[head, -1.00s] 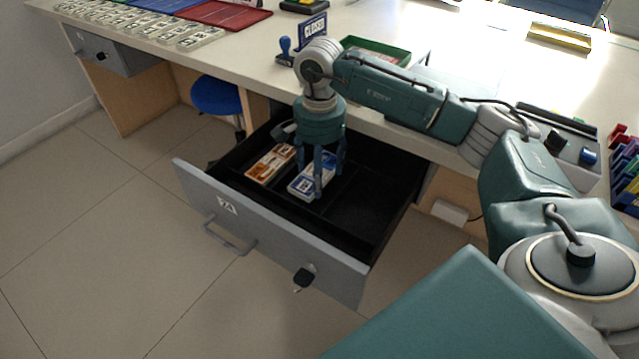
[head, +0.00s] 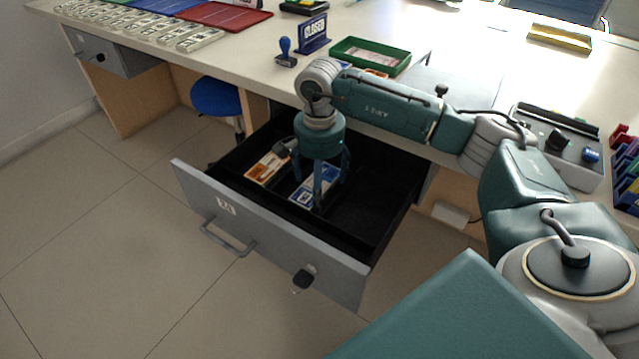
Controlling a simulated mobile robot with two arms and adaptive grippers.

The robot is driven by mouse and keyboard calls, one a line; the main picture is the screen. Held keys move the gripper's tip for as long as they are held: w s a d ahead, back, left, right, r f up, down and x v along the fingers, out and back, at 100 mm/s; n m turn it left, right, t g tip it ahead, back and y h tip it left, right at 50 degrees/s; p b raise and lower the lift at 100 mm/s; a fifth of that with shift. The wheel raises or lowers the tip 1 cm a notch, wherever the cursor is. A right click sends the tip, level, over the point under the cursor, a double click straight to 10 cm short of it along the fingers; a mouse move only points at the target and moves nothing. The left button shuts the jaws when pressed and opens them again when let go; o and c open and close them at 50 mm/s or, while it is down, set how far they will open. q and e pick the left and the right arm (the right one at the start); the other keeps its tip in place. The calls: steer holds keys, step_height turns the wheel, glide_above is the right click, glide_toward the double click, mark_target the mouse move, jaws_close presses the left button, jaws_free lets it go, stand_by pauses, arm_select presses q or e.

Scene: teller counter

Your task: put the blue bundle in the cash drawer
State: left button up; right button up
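The blue bundle (head: 304,197), blue and white, is inside the open cash drawer (head: 272,237), in the compartment right of an orange bundle. My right gripper (head: 321,188) reaches down into the drawer from above. Its fingers straddle the blue bundle and look shut on it, hiding part of it. The bundle sits low between the dividers; I cannot tell whether it touches the drawer floor. My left gripper is not in view.
An orange bundle (head: 266,168) lies in the left compartment. The right part of the drawer is empty. On the counter (head: 250,52) are a green tray (head: 392,65), a closed sign (head: 313,36) and a blue stamp (head: 286,52). A blue stool (head: 216,97) stands below.

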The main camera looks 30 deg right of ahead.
steer(key=shift+w+r, duration=0.1)
steer(key=shift+r, duration=0.5)
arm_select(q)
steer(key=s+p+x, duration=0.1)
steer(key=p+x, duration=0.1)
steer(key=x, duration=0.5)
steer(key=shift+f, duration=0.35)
arm_select(e)
step_height(320, 180, up, 11)
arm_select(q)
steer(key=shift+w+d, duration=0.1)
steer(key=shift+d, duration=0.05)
